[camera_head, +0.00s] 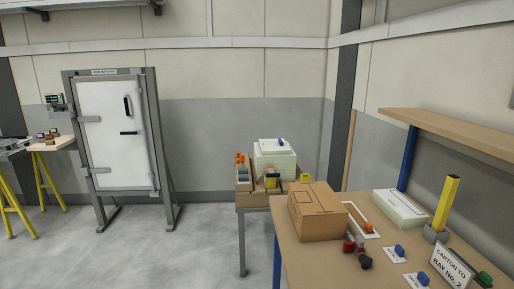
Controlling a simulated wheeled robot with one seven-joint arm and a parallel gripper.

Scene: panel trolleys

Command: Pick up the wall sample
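I cannot tell for certain which thing is the wall sample. A white door-like panel (115,145) with dark handles stands upright in a grey frame at the left. A pale green-white slab or box (400,208) lies on the wooden table at the right. A yellow upright post (446,202) in a grey base stands to its right. Another pale block (275,163) sits on a small table further back, with a white piece on top. My gripper is not in view.
The wooden table (300,262) also holds a cardboard box (317,210), red and dark parts (355,250), blue pieces and a sign (451,265) reading "CARTON TO BAY No. 2". A shelf (470,133) overhangs its right side. The grey floor (195,255) at centre left is clear.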

